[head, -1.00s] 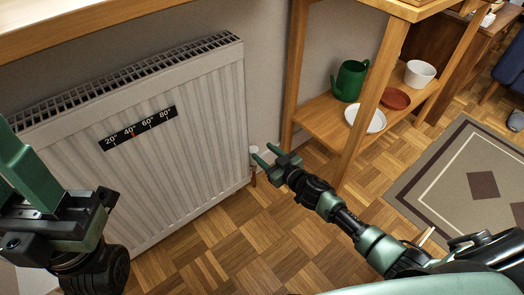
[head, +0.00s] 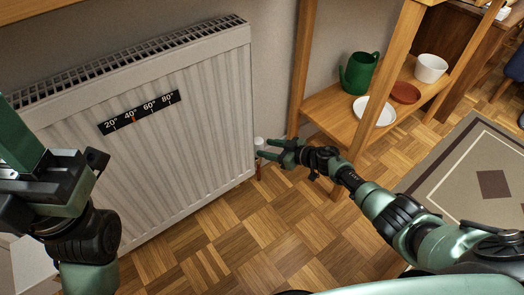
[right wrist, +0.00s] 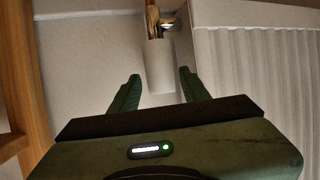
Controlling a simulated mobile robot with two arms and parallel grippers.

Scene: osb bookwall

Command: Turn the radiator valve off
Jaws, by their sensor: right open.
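The white valve knob (head: 259,142) sits on a copper pipe at the radiator's lower right side. My right gripper (head: 262,149) is open at the knob. In the right wrist view the knob (right wrist: 158,66) shows between the two green fingers (right wrist: 157,86), with a gap on each side. My left gripper (head: 20,140) is at the left edge, only partly in view, and its fingertips cannot be made out.
A rug (head: 450,165) lies at right. The parquet floor (head: 225,230) below is clear.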

